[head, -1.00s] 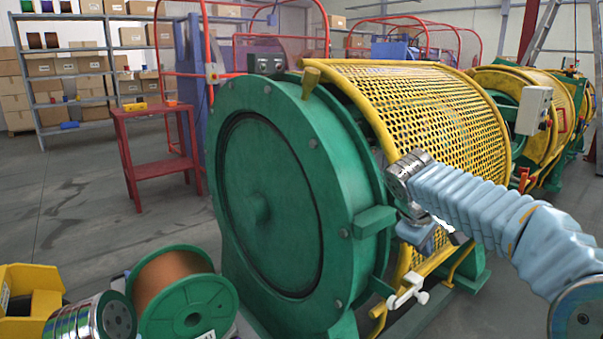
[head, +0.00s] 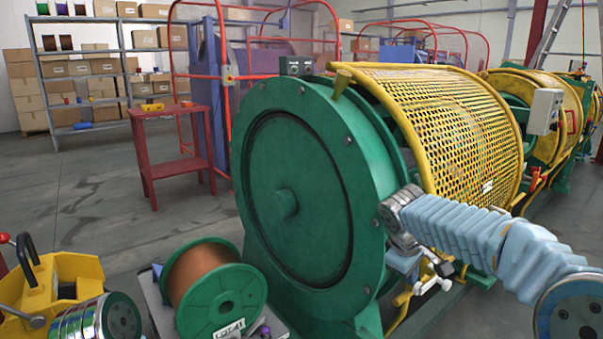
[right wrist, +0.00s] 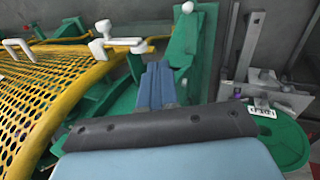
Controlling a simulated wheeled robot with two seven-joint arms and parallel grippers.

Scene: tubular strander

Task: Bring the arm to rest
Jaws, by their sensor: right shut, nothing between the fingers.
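My right arm comes in from the right of the head view in a pale blue sleeve. Its gripper (head: 407,266) hangs below the metal wrist, in front of the green end housing (head: 285,205) of the strander. In the right wrist view the blue fingers (right wrist: 157,86) are together with nothing between them. They point toward the green frame beside the yellow perforated guard (right wrist: 45,95). The guard also shows in the head view (head: 445,105). A white latch handle (head: 432,286) is close to the gripper in the picture; contact cannot be told. My left gripper is not in view.
A green spool of copper wire (head: 215,285) stands at the front left, with a yellow container (head: 85,268) beside it. A red table (head: 170,130) stands behind, near shelves of boxes (head: 85,70). The grey floor (head: 90,185) between is clear.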

